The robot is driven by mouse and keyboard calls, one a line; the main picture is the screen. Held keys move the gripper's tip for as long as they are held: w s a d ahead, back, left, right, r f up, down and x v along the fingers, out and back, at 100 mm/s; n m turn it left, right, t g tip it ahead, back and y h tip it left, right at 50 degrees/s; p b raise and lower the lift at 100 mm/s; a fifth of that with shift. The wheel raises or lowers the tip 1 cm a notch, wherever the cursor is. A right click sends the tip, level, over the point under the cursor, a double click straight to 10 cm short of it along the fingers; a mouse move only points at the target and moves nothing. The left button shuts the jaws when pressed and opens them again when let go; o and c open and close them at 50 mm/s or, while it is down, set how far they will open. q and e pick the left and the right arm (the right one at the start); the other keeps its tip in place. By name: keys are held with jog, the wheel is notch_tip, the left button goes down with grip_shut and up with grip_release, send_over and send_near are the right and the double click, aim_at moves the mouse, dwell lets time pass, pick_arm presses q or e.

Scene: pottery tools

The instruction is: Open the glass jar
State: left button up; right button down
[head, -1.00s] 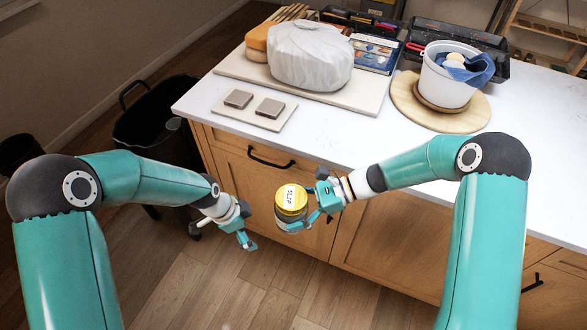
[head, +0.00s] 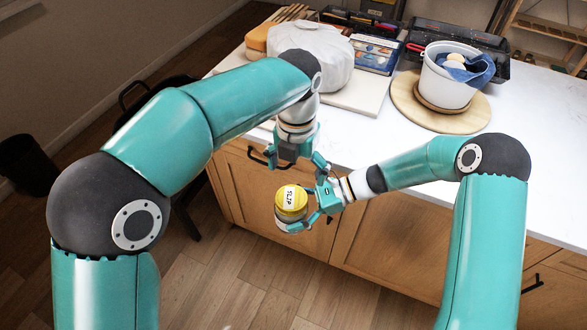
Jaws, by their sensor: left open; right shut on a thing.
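The glass jar (head: 288,225) has a yellow lid (head: 291,199) with a white label reading "SLIP". It is upright in the air in front of the counter's cabinet doors, with the lid on. My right gripper (head: 309,206) is shut on the jar from the right side. My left gripper (head: 296,168) points down above the jar, open, with its fingers spread and apart from the lid. Part of the jar's body is hidden by the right gripper's fingers and the lid.
The white counter (head: 380,140) lies behind the grippers.

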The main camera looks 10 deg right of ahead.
aim_at(296, 200)
pick_arm(q)
jog(key=shift+s+f, duration=0.2)
jog(key=shift+f, duration=0.2)
notch_tip(296, 200, down, 7)
jog(key=shift+f, duration=0.2)
jog(key=shift+s+d+f, duration=0.1)
jog(key=shift+s+f, duration=0.05)
grip_shut()
dwell(0.6)
jog(key=n, duration=0.3)
jog(key=shift+s+n, duration=0.2)
jog(key=shift+n, duration=0.1)
jog(key=shift+a, duration=0.2)
dwell(0.5)
